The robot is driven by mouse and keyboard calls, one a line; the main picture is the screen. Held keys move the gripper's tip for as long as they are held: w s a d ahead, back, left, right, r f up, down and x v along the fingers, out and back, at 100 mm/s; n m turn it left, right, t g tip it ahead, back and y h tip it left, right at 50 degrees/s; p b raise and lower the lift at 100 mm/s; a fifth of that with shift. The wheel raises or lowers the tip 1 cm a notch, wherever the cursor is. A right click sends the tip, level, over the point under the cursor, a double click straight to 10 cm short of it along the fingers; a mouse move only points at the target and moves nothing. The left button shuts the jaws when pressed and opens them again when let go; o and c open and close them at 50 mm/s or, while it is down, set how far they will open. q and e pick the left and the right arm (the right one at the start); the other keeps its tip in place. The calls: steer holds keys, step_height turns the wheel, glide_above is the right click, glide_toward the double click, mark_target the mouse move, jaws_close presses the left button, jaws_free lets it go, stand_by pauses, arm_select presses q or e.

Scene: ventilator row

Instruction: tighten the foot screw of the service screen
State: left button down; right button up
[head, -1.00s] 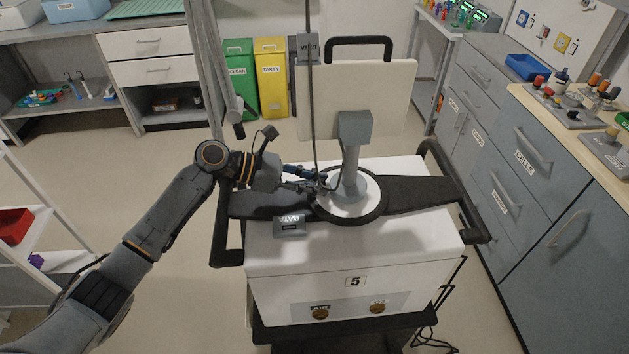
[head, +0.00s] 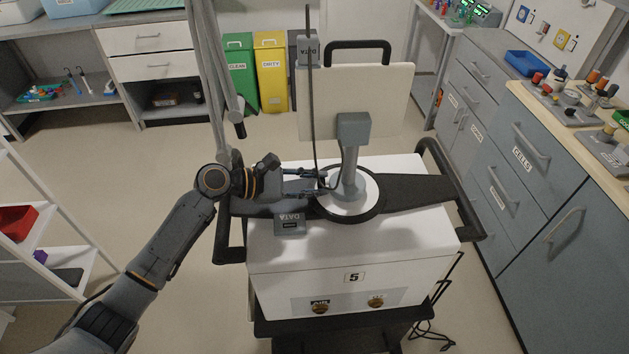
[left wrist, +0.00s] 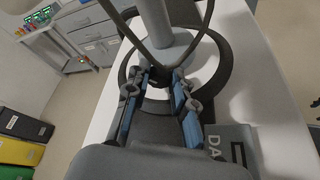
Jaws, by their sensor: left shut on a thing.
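The service screen (head: 385,100) stands on the cart, its back towards me, on a grey post (head: 351,165) rising from a round white foot (head: 345,203). My left gripper (head: 322,182) lies low over the cart's left side, its fingers pointing right at the foot. In the left wrist view the blue-padded fingertips (left wrist: 163,76) are shut on a small black foot screw (left wrist: 159,77) at the near edge of the foot. The screw is mostly hidden in the head view. My right gripper is not in view.
A black cable (head: 311,110) hangs down close to my fingers and the post. A grey DATA box (head: 289,225) sits on the cart top (head: 410,223) just in front of my gripper. Black handles (head: 229,245) flank the cart. Grey drawers (head: 510,160) stand at the right.

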arm_select(q)
steer(key=shift+m, duration=0.4)
steer(key=c, duration=1.1)
jaws_free()
